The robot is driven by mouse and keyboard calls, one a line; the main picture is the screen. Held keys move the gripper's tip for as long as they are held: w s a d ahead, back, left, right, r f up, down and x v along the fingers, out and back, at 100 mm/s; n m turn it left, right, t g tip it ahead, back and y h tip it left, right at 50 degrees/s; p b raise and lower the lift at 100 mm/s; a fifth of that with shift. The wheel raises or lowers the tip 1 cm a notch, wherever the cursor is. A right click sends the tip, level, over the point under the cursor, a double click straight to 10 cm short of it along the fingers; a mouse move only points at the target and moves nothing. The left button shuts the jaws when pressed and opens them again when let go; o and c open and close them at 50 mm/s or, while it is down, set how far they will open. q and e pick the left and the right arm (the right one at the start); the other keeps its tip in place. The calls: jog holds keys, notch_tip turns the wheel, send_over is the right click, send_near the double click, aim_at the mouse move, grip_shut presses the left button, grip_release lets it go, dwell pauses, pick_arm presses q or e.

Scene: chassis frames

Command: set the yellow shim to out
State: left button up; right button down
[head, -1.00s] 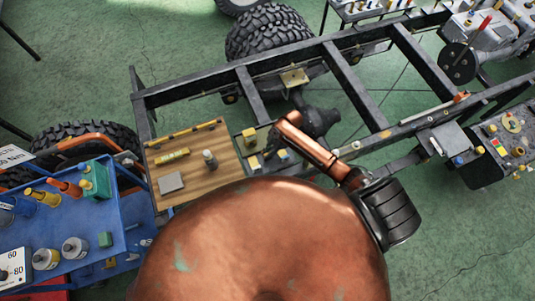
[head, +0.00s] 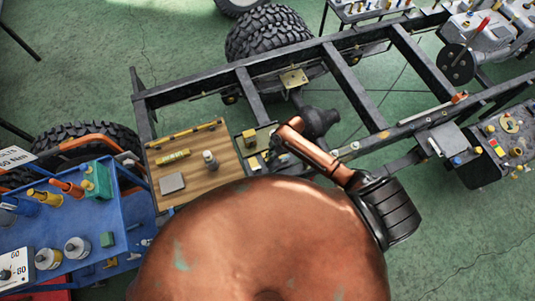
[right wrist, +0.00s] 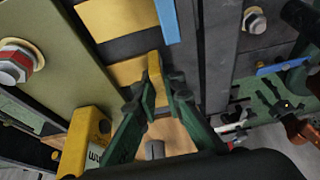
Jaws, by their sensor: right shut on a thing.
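The yellow shim (right wrist: 155,72) is a small upright yellow piece in the right wrist view. My right gripper (right wrist: 160,98) has its green fingers closed on its lower end. Its top stands beside a gold plate (right wrist: 130,70) and below a blue strip (right wrist: 167,20); I cannot tell whether it touches them. In the head view my right gripper (head: 272,152) is small and dark, at the small yellow blocks (head: 252,150) by the chassis frame; my orange arm hides part of this place. My left gripper is not in view.
A wooden board (head: 195,190) with a yellow level and a grey block lies left of the gripper. The black chassis frame (head: 340,70) runs behind it. A blue tool cart (head: 110,240) stands at lower left. In the wrist view, bolts (right wrist: 254,20) flank the fingers.

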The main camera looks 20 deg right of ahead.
aim_at(268, 168)
jog(key=s+p, duration=0.1)
jog(key=s, duration=0.2)
jog(key=shift+r, duration=0.1)
jog(key=shift+w+a+f, duration=0.1)
jog(key=shift+f, duration=0.1)
jog(key=c, duration=2.1)
grip_release()
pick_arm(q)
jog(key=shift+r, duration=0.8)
pick_arm(e)
jog(key=shift+o, duration=0.4)
jog(key=shift+r, duration=0.15)
jog(key=v, duration=1.1)
jog(key=shift+d+r, duration=0.25)
jog(key=shift+r, duration=0.1)
